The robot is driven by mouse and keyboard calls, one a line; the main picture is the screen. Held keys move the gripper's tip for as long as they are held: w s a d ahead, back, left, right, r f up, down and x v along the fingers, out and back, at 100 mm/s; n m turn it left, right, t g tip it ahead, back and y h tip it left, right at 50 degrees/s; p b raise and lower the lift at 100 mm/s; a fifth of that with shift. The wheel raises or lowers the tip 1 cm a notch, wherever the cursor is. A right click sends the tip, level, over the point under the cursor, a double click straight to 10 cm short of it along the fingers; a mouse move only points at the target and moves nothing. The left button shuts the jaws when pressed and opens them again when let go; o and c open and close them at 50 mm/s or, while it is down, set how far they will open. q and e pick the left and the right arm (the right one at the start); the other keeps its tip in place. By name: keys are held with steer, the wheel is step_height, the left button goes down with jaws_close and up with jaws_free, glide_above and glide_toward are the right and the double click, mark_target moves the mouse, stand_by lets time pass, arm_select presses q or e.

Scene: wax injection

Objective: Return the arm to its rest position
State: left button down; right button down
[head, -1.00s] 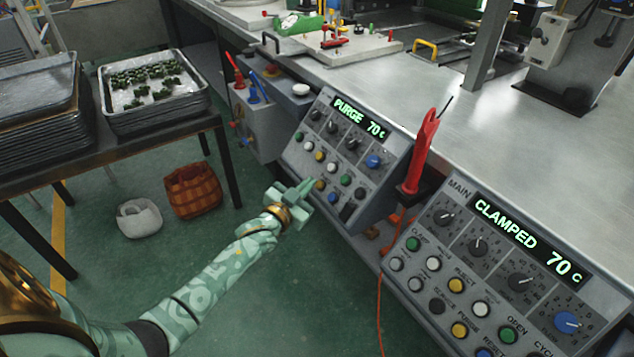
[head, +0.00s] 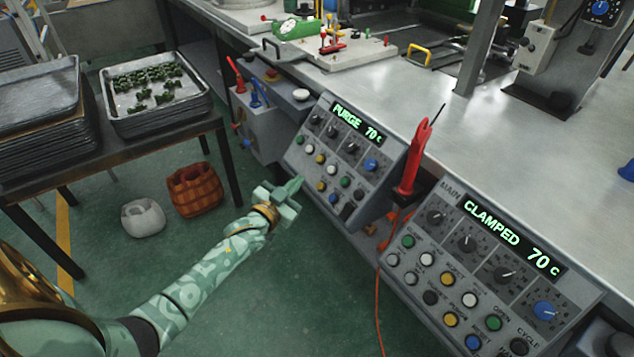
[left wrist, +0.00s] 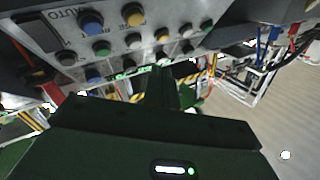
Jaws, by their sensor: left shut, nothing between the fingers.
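My left arm comes in from the lower left of the head view. Its green gripper (head: 290,190) is shut and empty. It is in front of the lower left part of the PURGE panel (head: 318,142), with the green floor below it. I cannot tell the exact gap to the panel. In the left wrist view the shut fingers (left wrist: 163,75) point toward rows of coloured buttons (left wrist: 102,48) on a panel at the top of the picture. My right gripper is in neither view.
The main panel (head: 408,215) reads CLAMPED 70 C. A red tool (head: 414,165) stands between the panels. A metal tray (head: 120,122) of green pieces sits on the left table.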

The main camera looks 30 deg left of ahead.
arm_select(q)
steer(key=shift+f, duration=0.15)
stand_by(0.5)
